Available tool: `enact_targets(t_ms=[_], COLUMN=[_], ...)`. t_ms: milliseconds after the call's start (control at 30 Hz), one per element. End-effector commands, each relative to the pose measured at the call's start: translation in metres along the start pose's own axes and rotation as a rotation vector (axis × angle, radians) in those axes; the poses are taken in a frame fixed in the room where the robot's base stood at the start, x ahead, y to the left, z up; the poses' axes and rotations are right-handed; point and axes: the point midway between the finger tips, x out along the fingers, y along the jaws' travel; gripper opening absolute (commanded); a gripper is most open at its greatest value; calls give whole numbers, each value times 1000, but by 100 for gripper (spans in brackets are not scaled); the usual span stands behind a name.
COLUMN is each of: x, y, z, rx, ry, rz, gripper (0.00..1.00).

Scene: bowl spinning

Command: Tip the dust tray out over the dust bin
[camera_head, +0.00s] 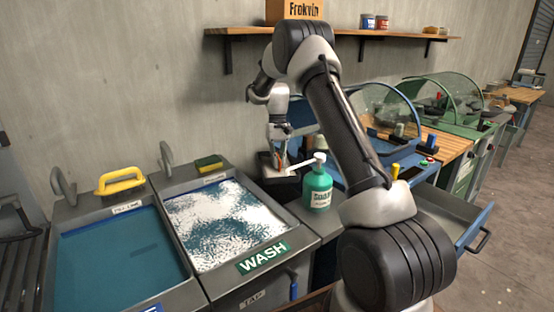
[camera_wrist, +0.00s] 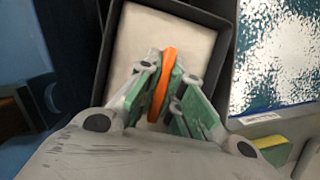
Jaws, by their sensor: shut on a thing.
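My gripper (camera_head: 282,160) points down between the wash basin and the blue machine. In the wrist view its green-padded fingers (camera_wrist: 162,88) are closed on a thin orange piece (camera_wrist: 168,65), seen edge-on. The orange piece lies over a black open-topped box (camera_wrist: 205,15) with a pale inside. The same black box (camera_head: 270,183) stands below my gripper in the head view. I cannot tell whether the orange piece touches the box or is part of a larger thing. No thing is clearly marked as the dust tray or dust bin.
A green soap bottle (camera_head: 318,190) stands close right of the box. The wash basin (camera_head: 262,225) and a blue basin (camera_head: 120,262) lie to the left, with a yellow-handled tool (camera_head: 120,182) behind. An open drawer (camera_head: 455,212) juts out at right. A shelf (camera_head: 340,33) hangs above.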

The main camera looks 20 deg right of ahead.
Motion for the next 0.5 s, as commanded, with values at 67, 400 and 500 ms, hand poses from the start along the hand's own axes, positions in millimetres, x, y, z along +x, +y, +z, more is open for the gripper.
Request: enact_targets(t_ms=[67, 400, 500], x=[0, 15, 19], y=[3, 10, 12], z=[6, 20, 21], rx=[-10, -73, -86], ry=[80, 501, 589], rz=[-30, -197, -230], gripper=[0, 0, 0])
